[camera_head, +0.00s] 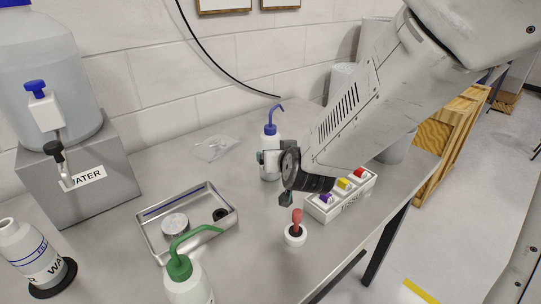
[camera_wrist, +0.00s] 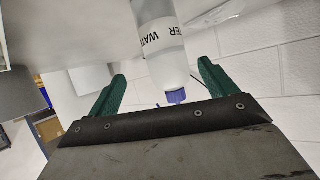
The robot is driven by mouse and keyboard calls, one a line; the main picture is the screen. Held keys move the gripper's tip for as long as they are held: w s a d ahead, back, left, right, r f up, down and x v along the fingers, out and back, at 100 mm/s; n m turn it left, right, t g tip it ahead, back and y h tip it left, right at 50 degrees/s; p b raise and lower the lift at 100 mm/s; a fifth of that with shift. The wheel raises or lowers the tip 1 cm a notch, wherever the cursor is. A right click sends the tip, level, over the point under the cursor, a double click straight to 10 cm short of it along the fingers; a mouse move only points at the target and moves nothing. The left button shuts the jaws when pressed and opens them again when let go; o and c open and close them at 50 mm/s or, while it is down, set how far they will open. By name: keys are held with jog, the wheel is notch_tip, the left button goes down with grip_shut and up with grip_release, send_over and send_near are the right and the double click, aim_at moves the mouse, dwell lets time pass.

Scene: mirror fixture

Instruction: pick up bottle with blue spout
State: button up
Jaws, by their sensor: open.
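The bottle with the blue spout (camera_head: 270,143) stands upright on the grey table near the wall. It is a white squeeze bottle with a blue cap and a thin bent blue spout. My gripper (camera_head: 274,180) is close beside it, on its near right side, and partly hides its lower body. In the wrist view the bottle (camera_wrist: 158,42) appears upside down, with its label and blue cap (camera_wrist: 176,96) showing. It lies between the lines of the two green fingers of my gripper (camera_wrist: 163,82), which are spread apart. I cannot tell whether they touch it.
A green-spout bottle (camera_head: 187,280) and a metal tray (camera_head: 150,237) stand to the left. A water jug (camera_head: 45,75) sits on a grey stand (camera_head: 85,160).

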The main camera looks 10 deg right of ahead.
jog(key=shift+t+h, duration=0.3)
jog(key=shift+t, duration=0.1)
jog(key=x, duration=0.6)
jog(key=a+f+x, duration=0.1)
jog(key=x, duration=0.2)
jog(key=shift+s, duration=0.35)
jog(key=c, duration=0.8)
